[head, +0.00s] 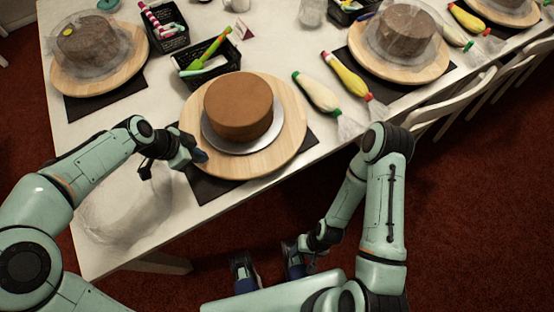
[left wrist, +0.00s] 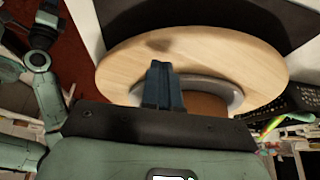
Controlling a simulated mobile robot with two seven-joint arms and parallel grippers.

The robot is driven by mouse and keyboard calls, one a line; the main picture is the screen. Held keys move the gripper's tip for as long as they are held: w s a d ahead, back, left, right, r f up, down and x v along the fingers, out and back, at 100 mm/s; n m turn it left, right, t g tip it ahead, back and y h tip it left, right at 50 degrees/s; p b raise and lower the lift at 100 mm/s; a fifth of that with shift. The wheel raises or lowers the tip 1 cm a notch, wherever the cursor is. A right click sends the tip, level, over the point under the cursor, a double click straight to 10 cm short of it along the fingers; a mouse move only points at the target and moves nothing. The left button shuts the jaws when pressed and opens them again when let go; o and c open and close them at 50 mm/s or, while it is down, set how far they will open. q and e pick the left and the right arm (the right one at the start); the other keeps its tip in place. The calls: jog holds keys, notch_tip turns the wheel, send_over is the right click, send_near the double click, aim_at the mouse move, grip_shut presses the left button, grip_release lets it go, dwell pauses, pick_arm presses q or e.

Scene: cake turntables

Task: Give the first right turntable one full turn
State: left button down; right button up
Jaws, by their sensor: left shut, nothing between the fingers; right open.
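The nearest turntable (head: 282,150) is a round pale wooden plate on a dark mat. A brown cake (head: 238,106) stands on its silver board (head: 212,136) in the middle of the plate. My left gripper (head: 202,156) is shut and empty at the plate's front-left edge. In the left wrist view its blue fingers (left wrist: 161,72) overlap the wooden plate (left wrist: 125,68) beside the silver board (left wrist: 236,97); I cannot tell whether they touch it. My right gripper (head: 268,268) is open and empty, low in front of the table, away from the turntable.
Another turntable (head: 75,82) with a wrapped cake stands at the far left, and more stand to the right (head: 400,72). Black baskets (head: 205,72) and piping bags (head: 318,93) lie behind and beside the nearest turntable. A clear plastic cover (head: 125,205) lies at front left. White chairs (head: 450,95) line the right side.

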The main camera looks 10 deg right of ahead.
aim_at(252, 171)
pick_arm(q)
jog(key=shift+f+b, duration=0.55)
jog(key=shift+f, duration=0.25)
jog(key=shift+r, duration=0.1)
jog(key=s+d, duration=0.2)
jog(key=s+d+b, duration=0.1)
jog(key=s+d, duration=0.1)
jog(key=d, duration=0.1)
jog(key=shift+d, duration=0.1)
jog(key=shift+s+d+b, duration=0.15)
jog(key=shift+s+d, duration=0.2)
jog(key=shift+d, duration=0.65)
jog(key=shift+s+d+b, duration=0.15)
jog(key=shift+s+d, duration=0.15)
jog(key=shift+d, duration=0.75)
jog(key=shift+s+d+b, duration=0.15)
jog(key=shift+s+d, duration=0.2)
jog(key=shift+d, duration=0.65)
